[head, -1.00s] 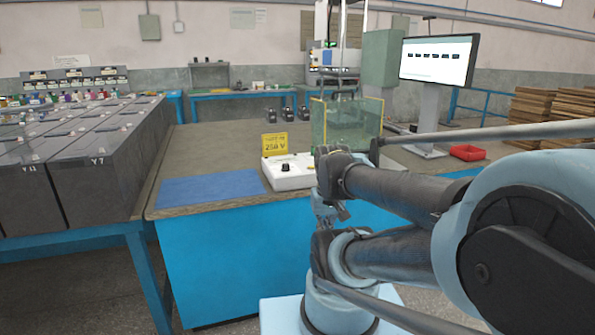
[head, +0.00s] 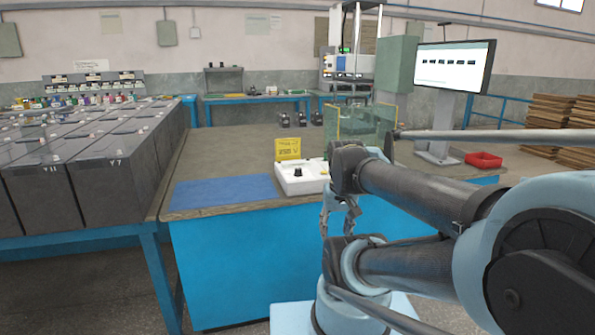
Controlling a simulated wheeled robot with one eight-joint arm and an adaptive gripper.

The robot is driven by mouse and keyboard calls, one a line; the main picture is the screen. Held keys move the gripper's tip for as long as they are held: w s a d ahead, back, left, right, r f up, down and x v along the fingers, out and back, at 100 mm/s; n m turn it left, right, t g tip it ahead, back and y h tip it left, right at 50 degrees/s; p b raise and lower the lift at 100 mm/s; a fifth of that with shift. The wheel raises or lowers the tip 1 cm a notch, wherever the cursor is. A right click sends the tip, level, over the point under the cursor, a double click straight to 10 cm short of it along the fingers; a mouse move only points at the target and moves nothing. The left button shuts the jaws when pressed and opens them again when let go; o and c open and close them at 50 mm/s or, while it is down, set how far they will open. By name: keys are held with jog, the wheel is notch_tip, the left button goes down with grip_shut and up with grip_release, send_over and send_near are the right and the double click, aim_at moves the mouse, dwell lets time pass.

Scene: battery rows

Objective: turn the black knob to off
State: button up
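The black knob (head: 298,171) stands on top of a white box (head: 302,186) near the front edge of the workbench. It is small here, and I cannot tell which way it points. My gripper (head: 338,222) hangs below and to the right of the box, in front of the bench's blue side, apart from the knob. It is partly hidden by my arm, and its fingers are too small to tell open from shut. My arm also covers the area just right of the box.
A yellow sign (head: 288,149) stands behind the box, and a glass-walled enclosure (head: 360,125) behind it to the right. A blue mat (head: 222,190) lies left of the box. Large dark batteries (head: 95,165) fill the left side. A red tray (head: 483,160) sits at right.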

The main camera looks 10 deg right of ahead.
jog(key=w+r+m, duration=0.3)
jog(key=w+r, duration=0.7)
notch_tip(320, 180, up, 11)
jog(key=m+g, duration=0.2)
jog(key=m, duration=0.4)
send_over(298, 168)
jog(key=f, duration=1.7)
jog(key=shift+s, duration=0.25)
jog(key=c, duration=1.1)
